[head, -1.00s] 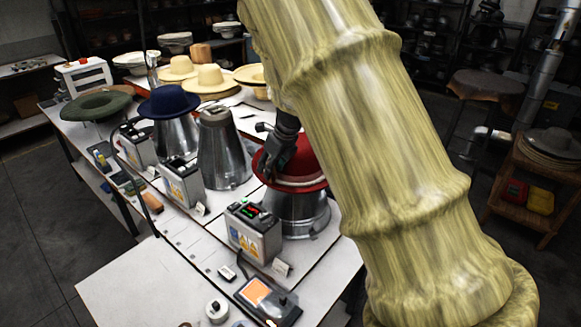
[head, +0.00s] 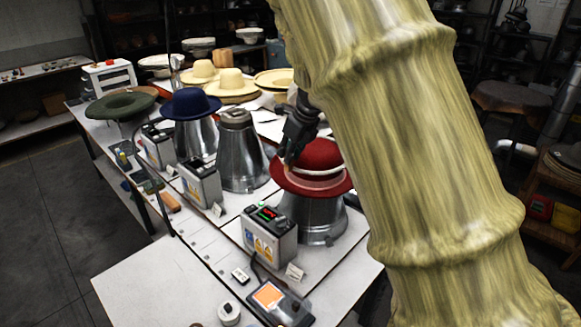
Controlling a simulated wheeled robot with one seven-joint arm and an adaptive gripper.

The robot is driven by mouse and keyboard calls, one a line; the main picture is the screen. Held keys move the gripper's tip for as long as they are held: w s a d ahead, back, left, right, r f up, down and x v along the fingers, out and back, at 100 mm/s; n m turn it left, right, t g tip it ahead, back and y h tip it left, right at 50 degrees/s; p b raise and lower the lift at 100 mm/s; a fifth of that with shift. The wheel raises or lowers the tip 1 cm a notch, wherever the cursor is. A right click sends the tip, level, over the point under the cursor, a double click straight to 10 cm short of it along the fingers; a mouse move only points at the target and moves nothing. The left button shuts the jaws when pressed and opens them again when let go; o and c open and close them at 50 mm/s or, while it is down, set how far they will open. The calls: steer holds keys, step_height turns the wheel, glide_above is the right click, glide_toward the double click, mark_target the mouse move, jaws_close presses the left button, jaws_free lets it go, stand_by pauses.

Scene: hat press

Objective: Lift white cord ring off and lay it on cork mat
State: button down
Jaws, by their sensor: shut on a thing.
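The white cord ring (head: 322,185) is around the red hat (head: 322,155), low on its crown, with its near side showing as a pale band above the brim. The red hat sits on a metal cone stand (head: 312,218) right of centre. My gripper (head: 289,162) is at the left side of the red hat, pointing down, shut on the ring's left edge. My arm hides part of the right side. The ring looks slightly raised from the brim at the near side; whether it is fully clear I cannot tell. I cannot make out a cork mat for certain.
A control box (head: 268,236) stands in front of the red hat's stand. A bare metal cone (head: 242,155) and a blue hat (head: 185,103) on its stand are to the left. Straw hats (head: 232,83) lie behind.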

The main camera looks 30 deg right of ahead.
step_height(320, 180, up, 4)
steer(key=shift+r, duration=0.15)
step_height(320, 180, up, 12)
steer(key=p, duration=1.1)
steer(key=shift+f+p, duration=0.25)
steer(key=shift+p, duration=0.1)
stand_by(1.0)
